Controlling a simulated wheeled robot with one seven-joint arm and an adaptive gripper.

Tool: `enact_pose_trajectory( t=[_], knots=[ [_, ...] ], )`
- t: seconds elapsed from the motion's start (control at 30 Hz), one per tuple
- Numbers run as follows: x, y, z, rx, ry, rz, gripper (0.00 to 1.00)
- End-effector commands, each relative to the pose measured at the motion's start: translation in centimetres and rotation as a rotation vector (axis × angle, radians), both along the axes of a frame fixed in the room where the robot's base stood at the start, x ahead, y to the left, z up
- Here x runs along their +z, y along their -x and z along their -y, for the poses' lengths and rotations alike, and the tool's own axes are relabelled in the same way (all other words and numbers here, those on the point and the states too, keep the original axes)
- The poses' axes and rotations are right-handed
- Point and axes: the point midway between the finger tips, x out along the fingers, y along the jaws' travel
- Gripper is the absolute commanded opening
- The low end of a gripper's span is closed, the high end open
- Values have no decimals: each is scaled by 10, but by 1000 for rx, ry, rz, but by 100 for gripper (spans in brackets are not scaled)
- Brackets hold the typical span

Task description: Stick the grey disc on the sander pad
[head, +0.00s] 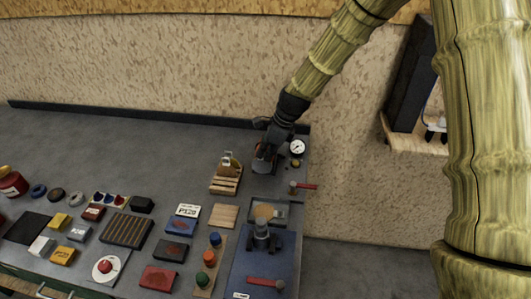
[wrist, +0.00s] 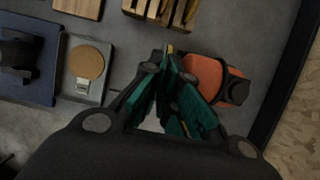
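My gripper (wrist: 172,62) points down at the far right of the bench, in the head view near the wall (head: 266,150). Its teal-lined fingers come close together at the tips; I cannot tell whether something thin is between them. A wooden slotted rack (head: 225,182) stands to its left, with small upright pieces in it; its edge shows in the wrist view (wrist: 165,12). I cannot make out a grey disc for certain. A tan disc (wrist: 87,62) lies in a grey tray (wrist: 97,97). A dark tool, possibly the sander (head: 262,232), stands on the blue mat (head: 245,262).
An orange and black object (wrist: 208,78) is close beside my fingers. A round gauge (head: 297,147) and red-handled clamp (head: 303,187) are near the right edge. A P120 box (head: 187,211), blocks and colored bottles crowd the front; the back left is clear.

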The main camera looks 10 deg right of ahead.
Motion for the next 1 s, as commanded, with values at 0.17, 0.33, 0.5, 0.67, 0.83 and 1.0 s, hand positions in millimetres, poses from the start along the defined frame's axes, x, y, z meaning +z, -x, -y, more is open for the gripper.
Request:
enact_pose_trajectory(
  t=[0.17, 0.33, 0.5, 0.67, 0.83, 1.0],
  knots=[
    [0, 0, 0, 0, 0, 0, 14],
    [0, 0, 0, 0, 0, 0, 30],
    [0, 0, 0, 0, 0, 0, 30],
    [4, 1, 1, 0, 0, 0, 30],
    [21, 3, 8, -1, 1, 2, 30],
    [46, 7, 17, 0, 1, 2, 30]
  ],
)
